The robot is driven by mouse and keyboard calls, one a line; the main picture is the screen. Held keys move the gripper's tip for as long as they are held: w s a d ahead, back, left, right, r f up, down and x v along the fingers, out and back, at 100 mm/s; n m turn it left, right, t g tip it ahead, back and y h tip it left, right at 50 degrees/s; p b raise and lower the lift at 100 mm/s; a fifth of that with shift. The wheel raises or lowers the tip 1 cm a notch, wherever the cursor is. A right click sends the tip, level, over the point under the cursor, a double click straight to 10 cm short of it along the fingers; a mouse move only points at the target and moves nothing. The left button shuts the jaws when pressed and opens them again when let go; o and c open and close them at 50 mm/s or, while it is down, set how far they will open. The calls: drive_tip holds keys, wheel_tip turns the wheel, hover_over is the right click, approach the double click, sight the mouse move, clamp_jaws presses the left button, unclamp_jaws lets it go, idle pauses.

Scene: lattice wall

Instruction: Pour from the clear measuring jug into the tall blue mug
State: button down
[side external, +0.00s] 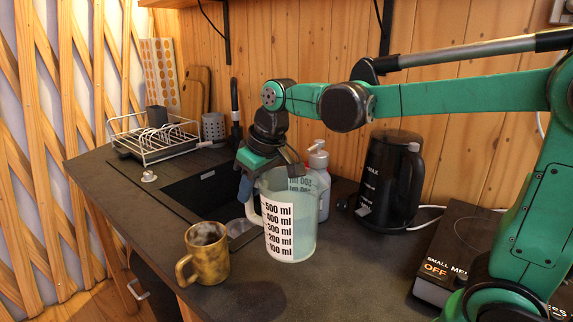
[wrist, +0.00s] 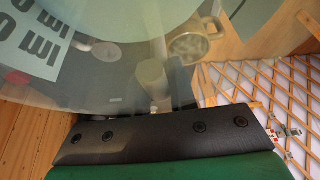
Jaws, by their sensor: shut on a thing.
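The clear measuring jug (side external: 304,230) has a white label with black ml marks and looks nearly upright above the counter; I cannot tell whether its base touches. My gripper (side external: 248,185) is shut on its handle side, left of the body. The jug (wrist: 110,20) fills the upper left of the wrist view. Its contents are hard to make out. No tall blue mug shows clearly. A mottled yellow-brown mug (side external: 208,258) stands upright on the counter, left of the jug, handle to the left. It also shows in the wrist view (wrist: 188,46).
A white pump bottle (side external: 318,172) stands behind the jug and a black kettle (side external: 388,180) to its right. The sink (side external: 200,190) and dish rack (side external: 155,140) are at the back left. A hob (side external: 455,255) lies right. The counter's front edge is close to the mug.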

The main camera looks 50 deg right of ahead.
drive_tip(key=w+f+n+g+y, duration=0.1)
drive_tip(key=w+f+n, duration=0.2)
drive_tip(key=w+n, duration=0.2)
drive_tip(key=w+f+n+y, duration=0.2)
drive_tip(key=w+f+n, duration=0.2)
drive_tip(key=w, duration=0.3)
drive_tip(key=shift+a+n+g+y, duration=0.3)
drive_tip(key=shift+a+n+g, duration=0.1)
drive_tip(key=shift+n, duration=0.4)
drive_tip(key=c, duration=1.3)
unclamp_jaws()
clamp_jaws()
